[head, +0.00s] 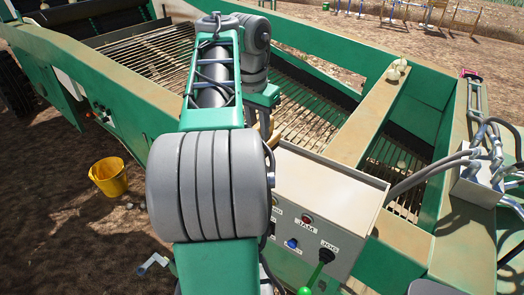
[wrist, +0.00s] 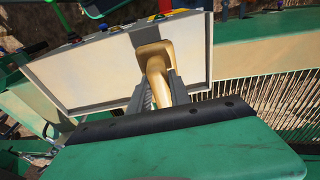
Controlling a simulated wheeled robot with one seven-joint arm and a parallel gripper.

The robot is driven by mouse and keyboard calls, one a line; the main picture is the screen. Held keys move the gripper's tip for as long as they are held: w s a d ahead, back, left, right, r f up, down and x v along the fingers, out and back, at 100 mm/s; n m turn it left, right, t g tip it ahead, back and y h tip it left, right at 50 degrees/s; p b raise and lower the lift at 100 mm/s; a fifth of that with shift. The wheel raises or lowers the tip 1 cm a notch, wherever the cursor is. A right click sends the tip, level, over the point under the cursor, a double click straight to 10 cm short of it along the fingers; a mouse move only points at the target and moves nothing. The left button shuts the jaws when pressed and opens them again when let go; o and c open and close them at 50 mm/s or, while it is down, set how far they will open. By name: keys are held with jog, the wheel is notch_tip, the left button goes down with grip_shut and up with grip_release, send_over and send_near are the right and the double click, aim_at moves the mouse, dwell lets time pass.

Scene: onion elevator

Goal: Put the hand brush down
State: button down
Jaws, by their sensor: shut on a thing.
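In the wrist view the hand brush (wrist: 157,66) is a tan, wooden-looking piece with a broad end and a narrower handle. My gripper (wrist: 160,90) is shut on the handle, one grey finger on each side. The brush is over the pale top of the control box (wrist: 95,78); I cannot tell whether it touches it. Its bristles are not visible. In the head view my arm hides most of the gripper, and only a small tan bit shows beside the control box (head: 330,192).
The control box has buttons and a green-knobbed lever (head: 326,256) on its front. Behind it lies the rod conveyor (head: 305,112). Grey hoses (head: 430,170) run at right. A yellow bucket (head: 109,178) stands on the ground at left.

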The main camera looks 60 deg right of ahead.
aim_at(273, 141)
jog(key=shift+d+f, duration=0.4)
jog(key=shift+f, duration=0.1)
jog(key=f+b, duration=0.2)
jog(key=f, duration=0.1)
jog(key=shift+s+d+b, duration=0.15)
jog(key=shift+d+b, duration=0.2)
jog(key=shift+f, duration=0.45)
jog(key=c, duration=1.2)
grip_release()
jog(key=shift+a, duration=0.1)
